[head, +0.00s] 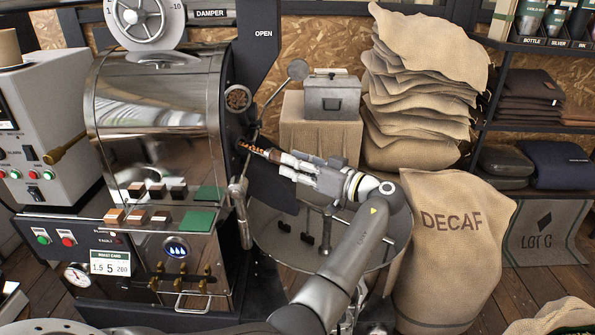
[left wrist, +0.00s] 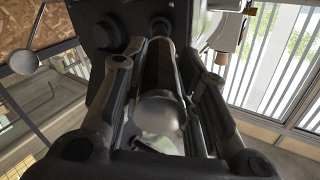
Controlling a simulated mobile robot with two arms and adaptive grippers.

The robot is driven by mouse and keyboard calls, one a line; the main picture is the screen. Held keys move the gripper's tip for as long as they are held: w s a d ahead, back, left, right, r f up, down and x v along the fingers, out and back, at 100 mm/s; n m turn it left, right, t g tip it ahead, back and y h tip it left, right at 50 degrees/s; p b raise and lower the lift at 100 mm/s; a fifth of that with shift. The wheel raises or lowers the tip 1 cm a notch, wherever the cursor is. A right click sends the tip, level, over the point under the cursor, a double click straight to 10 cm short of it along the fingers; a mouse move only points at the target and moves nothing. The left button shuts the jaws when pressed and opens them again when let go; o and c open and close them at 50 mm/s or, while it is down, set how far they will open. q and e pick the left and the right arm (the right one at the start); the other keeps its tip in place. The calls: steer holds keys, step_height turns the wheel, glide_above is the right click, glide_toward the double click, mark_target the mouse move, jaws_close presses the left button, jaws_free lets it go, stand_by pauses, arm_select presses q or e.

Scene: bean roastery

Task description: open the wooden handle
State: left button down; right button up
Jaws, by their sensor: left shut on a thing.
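My left gripper (head: 298,165) is at the right side of the chrome roaster (head: 150,90). It is shut on a wooden handle (head: 283,158), which shows in the left wrist view as a dark brown cylinder (left wrist: 159,68) with a rounded metal end between the fingers. A slim trough with brown beans in it (head: 260,151) runs from the handle to the roaster's dark front plate. Its far end meets the plate; how deep it sits inside is hidden. My right gripper is not in view.
A round cooling tray (head: 385,262) lies beneath my left arm. A lever with a round knob (head: 297,70) stands just above the gripper. A grey metal box (head: 332,95), stacked sacks (head: 418,100) and a DECAF sack (head: 448,265) are behind and to the right.

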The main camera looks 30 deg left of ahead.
arm_select(q)
steer(key=shift+d+r, duration=0.1)
steer(key=shift+d, duration=0.65)
steer(key=shift+a, duration=0.3)
steer(key=c, duration=1.4)
jaws_free()
steer(key=shift+a, duration=0.15)
steer(key=shift+o, duration=1.3)
steer(key=shift+d, duration=0.35)
steer(key=d, duration=1.1)
steer(key=shift+s+d, duration=0.15)
steer(key=shift+d, duration=0.2)
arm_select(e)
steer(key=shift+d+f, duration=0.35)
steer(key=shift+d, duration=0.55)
